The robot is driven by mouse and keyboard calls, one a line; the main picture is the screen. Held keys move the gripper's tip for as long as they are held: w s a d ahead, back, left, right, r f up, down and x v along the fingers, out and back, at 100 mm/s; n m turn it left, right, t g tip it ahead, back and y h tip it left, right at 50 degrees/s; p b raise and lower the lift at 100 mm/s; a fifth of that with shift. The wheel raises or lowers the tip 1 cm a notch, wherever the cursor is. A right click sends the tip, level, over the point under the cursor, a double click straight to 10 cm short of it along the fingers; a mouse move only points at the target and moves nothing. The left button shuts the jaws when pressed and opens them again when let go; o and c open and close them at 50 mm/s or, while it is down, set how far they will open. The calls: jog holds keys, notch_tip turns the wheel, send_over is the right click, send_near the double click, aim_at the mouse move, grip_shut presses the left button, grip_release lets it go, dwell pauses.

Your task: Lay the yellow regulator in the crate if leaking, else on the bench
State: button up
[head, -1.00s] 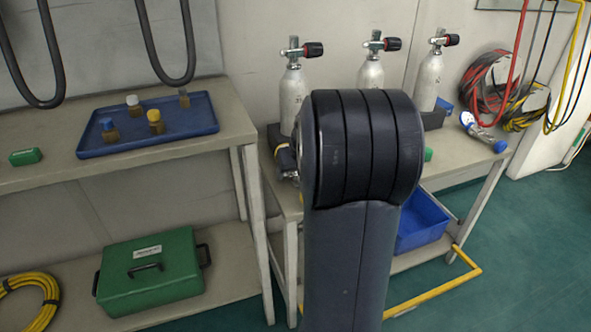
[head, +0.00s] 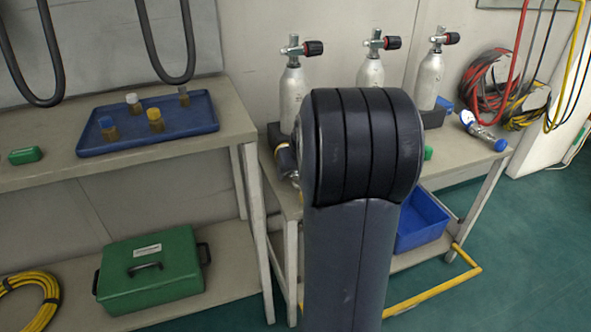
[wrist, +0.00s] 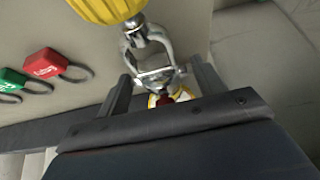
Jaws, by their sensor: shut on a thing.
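The yellow regulator (wrist: 108,8) shows at the top of the wrist view, cut off by the frame edge. Its metal yoke (wrist: 150,55) hangs between the fingers of my gripper (wrist: 160,72), which is shut on it. In the head view my arm hides the regulator and the gripper's fingers. The blue crate (head: 422,222) sits low under the right bench (head: 462,158), partly behind my arm. I cannot tell from these frames whether the regulator leaks.
Several grey cylinders (head: 430,80) stand at the back of the right bench. A gauge with blue ends (head: 483,131) lies at its right. Red (wrist: 45,65) and green (wrist: 12,80) tags show in the wrist view. A blue tray (head: 180,128) with bottles is on the left bench.

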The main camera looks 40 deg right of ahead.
jog(key=shift+f, duration=0.25)
jog(key=o, duration=1.5)
jog(key=p+v, duration=0.3)
jog(key=v, duration=0.8)
jog(key=shift+d, duration=0.1)
jog(key=shift+f, duration=0.1)
jog(key=shift+f, duration=0.1)
jog(key=b+x, duration=0.3)
jog(key=x, duration=0.8)
jog(key=shift+r, duration=0.5)
